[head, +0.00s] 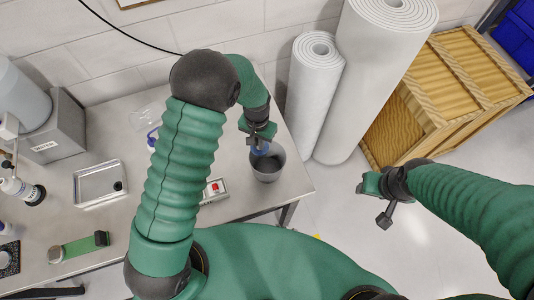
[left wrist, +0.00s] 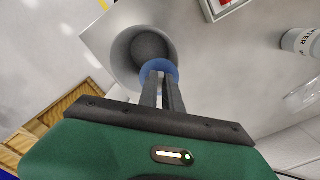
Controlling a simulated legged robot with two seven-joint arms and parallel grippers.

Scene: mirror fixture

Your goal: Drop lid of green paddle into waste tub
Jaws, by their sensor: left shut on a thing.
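The waste tub (head: 268,178) is a grey round tub near the table's right edge in the head view. It also shows in the left wrist view (left wrist: 121,52), with its mouth open. My left gripper (head: 260,147) is shut on a blue round lid (left wrist: 157,68) and holds it over the near rim side of the tub mouth as the wrist sees it. In the head view only a bit of blue shows below the fingers. A green paddle-like strip (head: 78,247) with a dark end block lies at the table's lower left. My right gripper (head: 374,202) is empty-looking, off the table; its opening is unclear.
A metal tray (head: 100,184) and a small box with a red button (head: 214,190) are on the table (head: 120,225). White rolls (head: 314,90) and a wooden crate (head: 455,90) stand right of the table. A grey machine (head: 55,125) stands at left.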

